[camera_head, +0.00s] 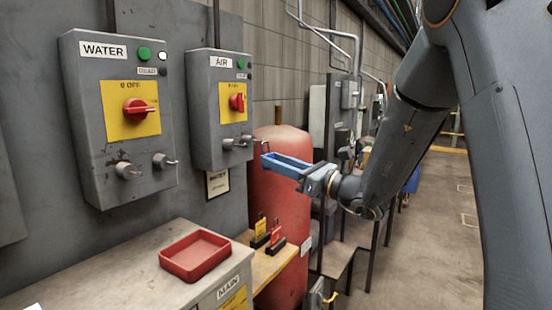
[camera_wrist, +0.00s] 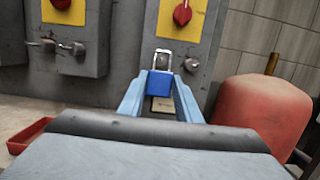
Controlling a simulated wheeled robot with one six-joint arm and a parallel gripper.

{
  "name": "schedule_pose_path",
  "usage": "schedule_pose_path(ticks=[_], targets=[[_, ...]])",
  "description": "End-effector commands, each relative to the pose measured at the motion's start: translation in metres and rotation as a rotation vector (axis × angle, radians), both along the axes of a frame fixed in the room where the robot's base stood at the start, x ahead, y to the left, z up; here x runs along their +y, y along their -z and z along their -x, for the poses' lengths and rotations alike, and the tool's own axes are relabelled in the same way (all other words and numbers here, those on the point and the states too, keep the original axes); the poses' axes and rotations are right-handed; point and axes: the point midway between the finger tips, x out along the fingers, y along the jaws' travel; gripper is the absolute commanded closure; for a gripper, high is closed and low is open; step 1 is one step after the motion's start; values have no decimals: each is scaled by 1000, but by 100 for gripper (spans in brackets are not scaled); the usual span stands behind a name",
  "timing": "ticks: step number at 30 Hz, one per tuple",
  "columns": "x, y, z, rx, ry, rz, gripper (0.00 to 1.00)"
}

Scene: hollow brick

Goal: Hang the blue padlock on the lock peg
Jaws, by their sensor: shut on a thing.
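The blue padlock (camera_wrist: 161,80) sits upright between the blue fingertips of my gripper (camera_wrist: 160,92), with its silver shackle up. My gripper is shut on it. In the head view my gripper (camera_head: 267,158) is held out just right of the AIR box (camera_head: 212,140); the thin shackle (camera_head: 267,144) shows there, and the padlock body is mostly hidden by the fingers. The AIR box has two metal pegs (camera_head: 229,143) low on its front. In the wrist view the shackle stands in front of one AIR peg (camera_wrist: 163,62); whether they touch cannot be told. Another peg (camera_wrist: 192,65) is to its right.
The WATER box (camera_head: 118,125), with its own metal pegs (camera_head: 128,170), is left of the AIR box. A red tray (camera_head: 195,270) sits on the cabinet below. A red tank (camera_head: 280,205) is below my gripper.

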Motion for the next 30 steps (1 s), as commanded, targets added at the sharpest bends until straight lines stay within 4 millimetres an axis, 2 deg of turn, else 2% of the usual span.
schedule_pose_path(ticks=[8, 30], targets=[[6, 1, -5, -3, 0, -2, 96], [39, 4, -29, -2, -1, -2, 96]])
